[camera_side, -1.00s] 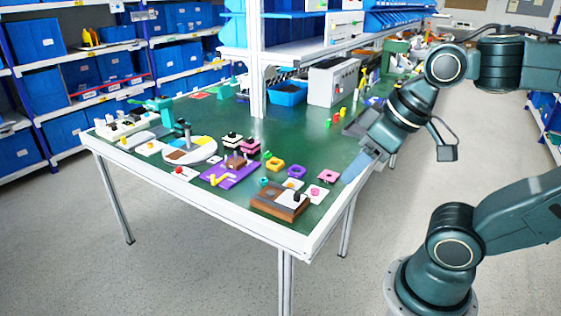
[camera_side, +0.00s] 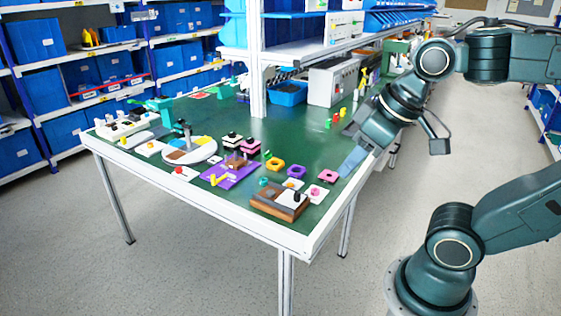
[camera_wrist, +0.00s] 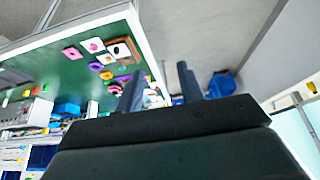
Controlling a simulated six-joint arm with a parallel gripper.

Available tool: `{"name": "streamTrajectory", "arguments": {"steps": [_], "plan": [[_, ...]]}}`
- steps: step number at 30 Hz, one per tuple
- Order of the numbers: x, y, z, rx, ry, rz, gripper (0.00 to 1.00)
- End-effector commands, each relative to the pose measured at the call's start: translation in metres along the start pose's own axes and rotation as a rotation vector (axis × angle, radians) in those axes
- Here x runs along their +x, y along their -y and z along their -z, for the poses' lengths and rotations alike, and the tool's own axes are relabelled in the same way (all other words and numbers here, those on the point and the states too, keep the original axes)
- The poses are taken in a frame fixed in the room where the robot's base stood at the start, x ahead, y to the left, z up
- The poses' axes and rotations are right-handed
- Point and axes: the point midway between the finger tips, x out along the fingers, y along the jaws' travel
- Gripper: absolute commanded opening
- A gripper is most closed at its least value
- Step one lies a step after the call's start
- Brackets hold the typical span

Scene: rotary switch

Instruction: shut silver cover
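I cannot make out for sure which part is the silver cover.
The green table (camera_side: 290,128) has a white rim. Several small coloured parts stand along its near side, including a pink block (camera_side: 328,176) close to my gripper. A blue bin (camera_side: 288,93) and a grey control box (camera_side: 333,82) stand further back. The table's middle is mostly clear.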

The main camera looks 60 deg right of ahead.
Motion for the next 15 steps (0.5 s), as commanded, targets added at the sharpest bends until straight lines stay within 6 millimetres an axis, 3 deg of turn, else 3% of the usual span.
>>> {"name": "streamTrajectory", "arguments": {"steps": [15], "plan": [[0.035,-0.037,0.071,-0.006,0.146,-0.040,0.38]]}}
